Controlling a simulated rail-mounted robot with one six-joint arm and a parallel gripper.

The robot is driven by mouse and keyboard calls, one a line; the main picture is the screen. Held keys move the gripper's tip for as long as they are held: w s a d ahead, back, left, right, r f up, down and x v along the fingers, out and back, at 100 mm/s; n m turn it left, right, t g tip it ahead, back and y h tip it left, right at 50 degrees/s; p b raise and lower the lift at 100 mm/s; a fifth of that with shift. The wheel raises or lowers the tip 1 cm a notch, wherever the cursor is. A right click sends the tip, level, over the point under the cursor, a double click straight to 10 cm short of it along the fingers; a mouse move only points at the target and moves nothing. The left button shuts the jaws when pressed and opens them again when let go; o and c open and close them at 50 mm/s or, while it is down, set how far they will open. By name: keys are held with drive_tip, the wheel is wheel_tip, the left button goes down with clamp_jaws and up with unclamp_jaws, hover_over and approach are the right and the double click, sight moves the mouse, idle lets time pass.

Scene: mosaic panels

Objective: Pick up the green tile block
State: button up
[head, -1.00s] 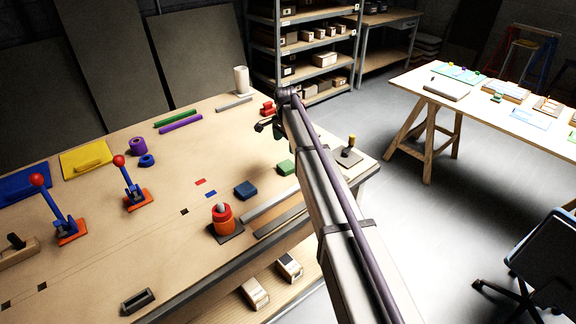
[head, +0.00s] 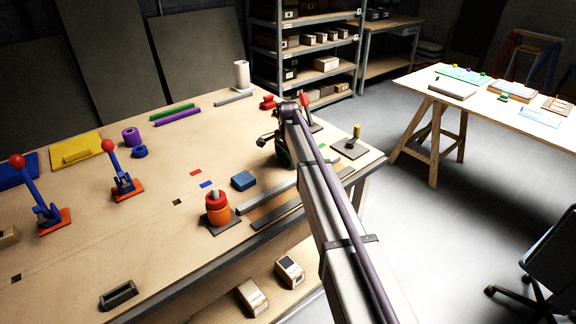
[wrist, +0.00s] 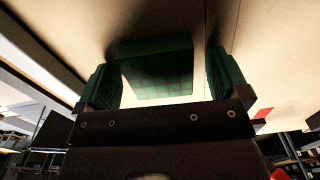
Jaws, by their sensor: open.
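The green tile block (wrist: 156,72) shows in the wrist view with a gridded face, between the two green finger pads of my gripper (wrist: 161,62). My gripper is open, with one finger on each side of the block. A gap shows at the right finger; on the left I cannot tell whether pad and block touch. In the head view my gripper (head: 283,154) is low over the right part of the workbench, behind the blue block, and it hides the green block there.
On the workbench (head: 90,230), a blue block (head: 243,180) and a red-orange stack (head: 217,208) stand near my gripper. A grey plate with a yellow-topped post (head: 351,148) stands to its right. Grey rails (head: 268,198) lie along the near edge. The bench's middle left is mostly clear.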

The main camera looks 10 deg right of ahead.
drive_tip(key=shift+r, duration=0.1)
drive_tip(key=c, duration=1.1)
